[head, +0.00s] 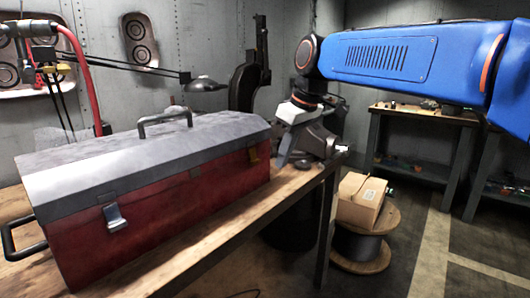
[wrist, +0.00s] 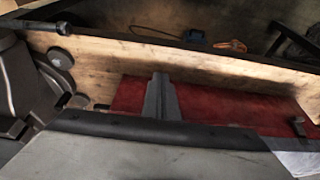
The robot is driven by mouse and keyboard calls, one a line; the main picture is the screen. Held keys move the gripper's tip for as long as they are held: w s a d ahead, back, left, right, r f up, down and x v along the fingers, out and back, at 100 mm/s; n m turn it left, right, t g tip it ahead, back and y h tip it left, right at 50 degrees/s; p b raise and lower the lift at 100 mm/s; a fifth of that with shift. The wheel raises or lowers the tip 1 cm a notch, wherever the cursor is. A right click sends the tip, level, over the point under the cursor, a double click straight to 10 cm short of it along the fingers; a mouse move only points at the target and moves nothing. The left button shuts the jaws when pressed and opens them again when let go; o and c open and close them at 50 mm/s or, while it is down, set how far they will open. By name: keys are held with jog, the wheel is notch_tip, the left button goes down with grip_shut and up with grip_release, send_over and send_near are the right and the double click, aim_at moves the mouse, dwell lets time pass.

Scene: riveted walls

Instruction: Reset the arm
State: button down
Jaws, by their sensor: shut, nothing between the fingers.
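My blue arm reaches in from the right in the head view. My gripper (head: 282,160) points down just beyond the right end of a red toolbox (head: 165,222) with a grey lid, in front of a vise (head: 318,142). In the wrist view my gripper's fingers (wrist: 160,80) are together with nothing between them, and the red toolbox side (wrist: 215,107) shows behind them. I cannot tell the exact gap between the fingers and the toolbox.
The toolbox stands on a wooden bench (head: 215,235). A cardboard box (head: 360,201) sits on a spool (head: 358,248) on the floor beyond the bench. A lamp (head: 203,85) stands behind the toolbox. Another bench (head: 420,114) is at the back right, with open floor before it.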

jog(key=shift+s+d, duration=0.15)
jog(key=shift+d, duration=0.05)
jog(key=s+d+f+m+t+h, duration=0.1)
jog(key=s+d+f+m, duration=0.2)
jog(key=s+d+f, duration=0.4)
jog(key=s+d+f+m, duration=0.2)
jog(key=s+d, duration=0.3)
jog(key=d, duration=0.3)
jog(key=s+d+f+m+h, duration=0.1)
jog(key=s+d+f+m, duration=0.1)
jog(key=s+d+f, duration=0.2)
jog(key=s+d+f+m+t+h, duration=0.1)
jog(key=s+d+f+m, duration=0.2)
jog(key=s+f, duration=0.7)
jog(key=shift+d+f, duration=0.4)
jog(key=shift+d, duration=0.75)
